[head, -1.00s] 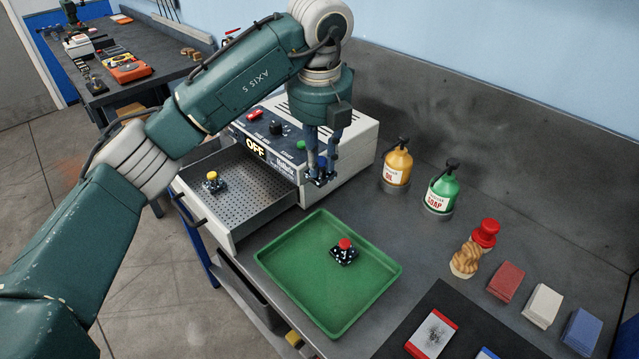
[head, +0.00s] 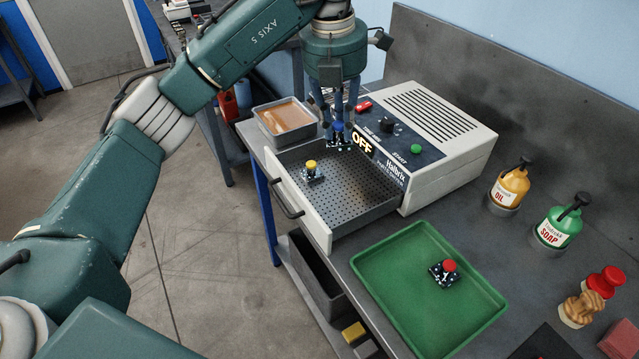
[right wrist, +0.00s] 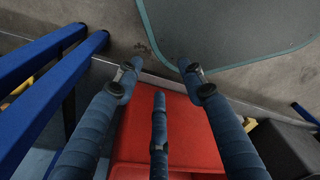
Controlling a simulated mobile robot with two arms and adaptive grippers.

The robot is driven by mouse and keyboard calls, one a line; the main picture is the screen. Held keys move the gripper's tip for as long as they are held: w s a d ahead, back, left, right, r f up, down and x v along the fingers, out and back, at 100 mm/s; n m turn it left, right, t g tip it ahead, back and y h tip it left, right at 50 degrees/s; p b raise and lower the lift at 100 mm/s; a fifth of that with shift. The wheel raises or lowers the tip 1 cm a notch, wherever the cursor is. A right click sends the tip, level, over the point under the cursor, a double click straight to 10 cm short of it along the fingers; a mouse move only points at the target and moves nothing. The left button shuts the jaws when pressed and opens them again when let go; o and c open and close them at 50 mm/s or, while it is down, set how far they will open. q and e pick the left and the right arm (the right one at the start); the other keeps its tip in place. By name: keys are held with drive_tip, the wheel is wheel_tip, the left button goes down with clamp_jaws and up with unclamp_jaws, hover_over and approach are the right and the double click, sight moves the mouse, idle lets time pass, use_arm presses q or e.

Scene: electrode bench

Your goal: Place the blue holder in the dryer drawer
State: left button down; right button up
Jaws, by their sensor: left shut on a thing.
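The blue holder (head: 338,142), a dark speckled base with a blue knob, hangs in my left gripper (head: 338,121). The gripper is shut on its knob, above the far part of the open dryer drawer (head: 365,205). The drawer has a perforated floor and is pulled out from the white dryer (head: 440,125), whose display reads OFF. A yellow-knobbed holder (head: 312,172) stands in the drawer near its front left. A red-knobbed holder (head: 444,272) stands in the green tray (head: 400,330). My right gripper (right wrist: 160,82) shows in the right wrist view with its fingers apart, empty.
A grey container with brownish contents (head: 285,115) stands beyond the drawer. Oil (head: 508,187) and soap (head: 556,225) bottles stand at the right. The right part of the drawer floor is bare. In the right wrist view, a red object (right wrist: 180,125) lies behind the fingers.

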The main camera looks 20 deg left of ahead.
use_arm(q)
drive_tip(key=f+p, duration=0.3)
drive_tip(key=f, duration=1.1)
drive_tip(key=shift+d+f+p, duration=0.15)
drive_tip(key=shift+d+p, duration=0.05)
drive_tip(key=shift+p, duration=0.1)
drive_tip(key=shift+f, duration=0.35)
wheel_tip(320, 180, down, 3)
drive_tip(key=shift+f+p, duration=0.2)
drive_tip(key=shift+p, duration=0.45)
drive_tip(key=shift+f, duration=0.15)
use_arm(e)
drive_tip(key=d+r, duration=0.2)
drive_tip(key=r, duration=0.1)
drive_tip(key=s+d+r, duration=0.1)
drive_tip(key=shift+r, duration=0.35)
use_arm(q)
drive_tip(key=shift+f, duration=0.1)
